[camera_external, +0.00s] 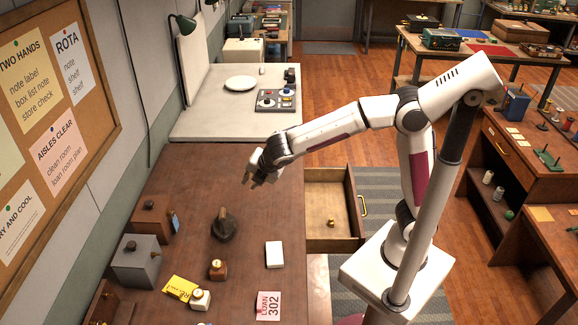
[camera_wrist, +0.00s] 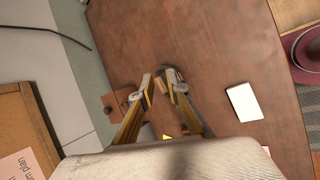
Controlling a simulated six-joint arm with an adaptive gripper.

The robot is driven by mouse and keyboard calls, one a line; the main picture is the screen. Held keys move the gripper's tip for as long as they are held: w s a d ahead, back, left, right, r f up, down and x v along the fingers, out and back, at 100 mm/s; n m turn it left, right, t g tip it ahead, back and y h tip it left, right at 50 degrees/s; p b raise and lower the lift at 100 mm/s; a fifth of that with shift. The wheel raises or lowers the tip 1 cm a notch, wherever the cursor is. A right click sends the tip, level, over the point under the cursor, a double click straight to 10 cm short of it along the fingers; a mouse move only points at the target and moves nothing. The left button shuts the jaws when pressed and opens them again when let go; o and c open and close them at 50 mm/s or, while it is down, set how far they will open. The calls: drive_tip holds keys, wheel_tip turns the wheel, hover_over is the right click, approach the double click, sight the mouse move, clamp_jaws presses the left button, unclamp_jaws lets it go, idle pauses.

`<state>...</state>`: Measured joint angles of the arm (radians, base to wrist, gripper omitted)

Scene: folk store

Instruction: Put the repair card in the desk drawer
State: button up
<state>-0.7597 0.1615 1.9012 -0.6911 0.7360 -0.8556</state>
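No card bears a readable "repair" label. A pink card (camera_external: 268,305) reads "LOAN 302" at the desk's front edge. A yellow card (camera_external: 180,287) with unreadable print lies front left, by a small white-based block (camera_external: 200,299). A plain white block or pad (camera_external: 274,254) lies near the drawer side and shows in the wrist view (camera_wrist: 245,102). The desk drawer (camera_external: 326,184) is pulled open on the desk's right side, with a small brass item (camera_external: 331,222) inside. My gripper (camera_external: 256,180) is open and empty above the desk's back part; its fingers also show in the wrist view (camera_wrist: 163,85).
A dark round object with an upright handle (camera_external: 223,228) stands mid-desk. A brown box (camera_external: 150,218), a grey box (camera_external: 136,262) and a small wooden block (camera_external: 217,269) stand around the left and front. A white counter (camera_external: 210,120) adjoins the back. The desk's back right is clear.

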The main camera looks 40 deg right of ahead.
drive_tip(key=s+a+f+n+t+y, duration=0.1)
drive_tip(key=a+f+n, duration=0.25)
drive_tip(key=a, duration=0.55)
drive_tip(key=a+f+n+y, duration=0.1)
drive_tip(key=a+f+n, duration=0.2)
drive_tip(key=a+n, duration=0.35)
drive_tip(key=n+y, duration=0.2)
drive_tip(key=n, duration=0.5)
approach(175, 291)
drive_tip(key=shift+a+f, duration=0.35)
drive_tip(key=shift+f, duration=0.25)
drive_tip(key=shift+w+f, duration=0.1)
drive_tip(key=shift+w, duration=0.05)
drive_tip(key=shift+x, duration=1.15)
drive_tip(key=shift+w, duration=0.1)
drive_tip(key=shift+x, duration=2.55)
drive_tip(key=shift+w, duration=0.2)
drive_tip(key=shift+c, duration=0.3)
